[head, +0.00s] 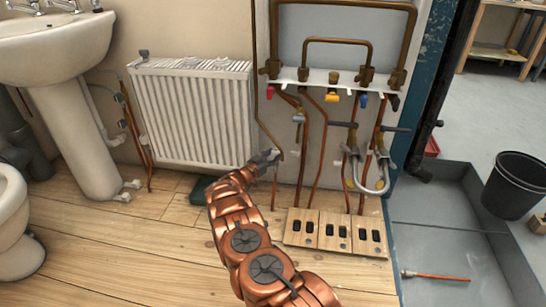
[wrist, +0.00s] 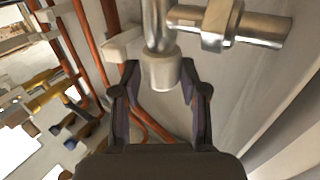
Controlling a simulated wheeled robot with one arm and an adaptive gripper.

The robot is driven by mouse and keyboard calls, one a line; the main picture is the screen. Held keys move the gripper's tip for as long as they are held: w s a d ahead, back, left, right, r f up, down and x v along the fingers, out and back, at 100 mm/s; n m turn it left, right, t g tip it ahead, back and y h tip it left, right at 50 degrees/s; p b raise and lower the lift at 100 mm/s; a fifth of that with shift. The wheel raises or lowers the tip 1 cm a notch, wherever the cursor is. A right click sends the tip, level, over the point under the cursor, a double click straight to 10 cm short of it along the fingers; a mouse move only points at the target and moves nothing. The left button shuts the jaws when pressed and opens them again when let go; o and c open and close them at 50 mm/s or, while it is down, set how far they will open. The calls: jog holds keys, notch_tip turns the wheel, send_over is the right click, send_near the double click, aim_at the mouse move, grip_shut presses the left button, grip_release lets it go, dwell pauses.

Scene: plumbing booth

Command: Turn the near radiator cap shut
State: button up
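The white radiator (head: 192,112) hangs on the wall in the head view. My gripper (head: 268,157) is at its lower right corner and partly hides the valve there. In the wrist view, a pale, round near radiator cap (wrist: 160,73) sits at the end of a silver valve body (wrist: 158,25). My gripper (wrist: 159,76) has its two dark fingers apart, one on each side of the cap. The fingers look open with narrow gaps beside the cap; contact is not clear. The cap's far side is hidden.
A manifold panel with copper pipes and coloured taps (head: 333,96) stands right of my gripper. Copper pipes (wrist: 88,50) run close by on the left in the wrist view. A sink pedestal (head: 82,130) is at left.

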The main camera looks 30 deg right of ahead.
jog(key=shift+o, duration=0.3)
jog(key=shift+a, duration=0.1)
jog(key=shift+a, duration=0.45)
jog(key=v, duration=1.1)
jog(key=shift+s, duration=0.15)
